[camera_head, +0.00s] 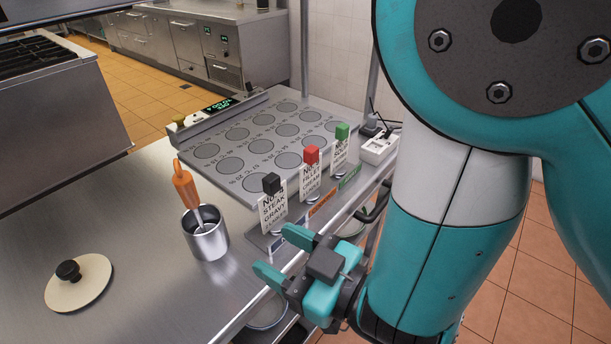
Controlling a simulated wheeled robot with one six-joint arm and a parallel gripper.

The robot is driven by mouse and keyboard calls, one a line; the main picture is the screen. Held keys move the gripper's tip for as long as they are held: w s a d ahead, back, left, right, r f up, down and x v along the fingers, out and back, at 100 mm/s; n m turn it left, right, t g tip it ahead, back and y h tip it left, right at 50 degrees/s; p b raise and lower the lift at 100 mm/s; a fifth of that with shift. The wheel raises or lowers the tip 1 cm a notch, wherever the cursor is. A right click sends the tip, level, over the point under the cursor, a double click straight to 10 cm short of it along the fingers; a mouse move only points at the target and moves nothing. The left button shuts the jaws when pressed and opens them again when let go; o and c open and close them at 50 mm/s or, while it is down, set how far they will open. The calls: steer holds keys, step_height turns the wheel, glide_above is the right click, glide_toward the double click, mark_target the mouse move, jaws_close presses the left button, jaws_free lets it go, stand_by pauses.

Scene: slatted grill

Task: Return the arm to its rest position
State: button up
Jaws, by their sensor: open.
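My gripper (279,257) is teal, with its two fingers apart and nothing between them. It hangs near the front edge of the steel counter, to the right of a metal cup. My arm (425,230) fills the right side of the view, with its large teal joint close to the camera at the top right. The arm hides part of the counter's right end and the floor behind it.
A metal cup (207,240) holds an orange-handled tool (185,184). A round lid (91,287) lies at left. A grey plate with marked circles (215,180) lies behind labelled signs with black (271,184), red (311,155) and green (342,132) tops. A white power strip (378,148) sits at right.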

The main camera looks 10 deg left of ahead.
steer(key=w+d+r+m+h, duration=0.3)
steer(key=w+d+m+h, duration=0.55)
steer(key=d, duration=0.25)
steer(key=s+d+r+g+h, duration=0.2)
steer(key=s+d+r+g, duration=0.1)
steer(key=s+d, duration=0.2)
steer(key=s+d+r+n+g+h, duration=0.1)
steer(key=s+d+r+g, duration=0.3)
steer(key=s+d, duration=0.2)
steer(key=shift+s+r+h, duration=0.2)
steer(key=shift+s+h, duration=0.15)
steer(key=shift+s, duration=0.45)
